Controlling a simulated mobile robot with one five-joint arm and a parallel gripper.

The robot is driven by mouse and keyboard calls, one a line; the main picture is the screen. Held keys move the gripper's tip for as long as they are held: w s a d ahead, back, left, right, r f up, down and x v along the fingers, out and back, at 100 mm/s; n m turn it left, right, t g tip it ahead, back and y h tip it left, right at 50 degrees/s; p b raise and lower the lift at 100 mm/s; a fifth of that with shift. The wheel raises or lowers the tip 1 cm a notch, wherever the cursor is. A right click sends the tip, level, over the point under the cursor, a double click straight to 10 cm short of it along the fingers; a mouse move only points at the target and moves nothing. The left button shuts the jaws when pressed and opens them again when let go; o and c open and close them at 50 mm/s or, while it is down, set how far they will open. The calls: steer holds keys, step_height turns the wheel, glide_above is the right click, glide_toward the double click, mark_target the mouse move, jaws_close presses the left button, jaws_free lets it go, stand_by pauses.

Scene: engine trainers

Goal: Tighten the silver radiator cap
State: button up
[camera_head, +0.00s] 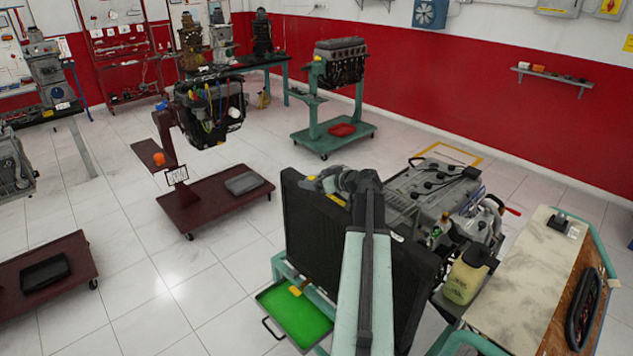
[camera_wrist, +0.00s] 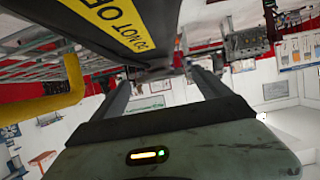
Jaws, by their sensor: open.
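The dark radiator (camera_head: 306,235) stands upright at the front of the engine trainer in the head view. My arm reaches over it, and my gripper (camera_head: 322,183) is at its top edge near a small yellow label (camera_head: 335,199). In the wrist view my gripper (camera_wrist: 160,74) has its two fingers apart with nothing seen between them. A dark bar with a yellow "DO NOT O..." label (camera_wrist: 115,22) lies close above the left finger. I cannot clearly make out the silver radiator cap in either view; my gripper or the bar may hide it.
A yellow pipe (camera_wrist: 45,108) runs close on the left in the wrist view. The engine (camera_head: 432,187) stands behind the radiator, with a yellowish fluid bottle (camera_head: 464,280) and a worktable (camera_head: 520,290) to the right. A green tray (camera_head: 298,318) sits low in front.

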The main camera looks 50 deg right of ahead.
mark_target(310, 179)
steer(key=c, duration=1.4)
steer(key=shift+o, duration=0.2)
steer(key=shift+a+m+h, duration=0.2)
steer(key=shift+m+h, duration=0.1)
steer(key=m+h, duration=0.2)
steer(key=h, duration=0.1)
steer(key=shift+a+g, duration=0.3)
steer(key=shift+a, duration=0.05)
steer(key=m+g+h, duration=0.1)
steer(key=m, duration=0.1)
steer(key=m+g+h, duration=0.1)
steer(key=h, duration=0.1)
steer(key=w+m+g+h, duration=0.1)
steer(key=m+h, duration=0.1)
steer(key=shift+a+m, duration=0.3)
steer(key=shift+a, duration=0.05)
steer(key=m+g+h, duration=0.2)
steer(key=m+g, duration=0.1)
steer(key=w+m+g+h, duration=0.1)
steer(key=m+g, duration=0.2)
steer(key=g, duration=0.1)
steer(key=shift+w+a+m+h, duration=0.2)
steer(key=shift+m+h, duration=0.1)
steer(key=shift+h, duration=0.1)
steer(key=m+g, duration=0.2)
steer(key=shift+g, duration=0.4)
steer(key=shift+m+g, duration=0.4)
steer(key=shift+m, duration=0.1)
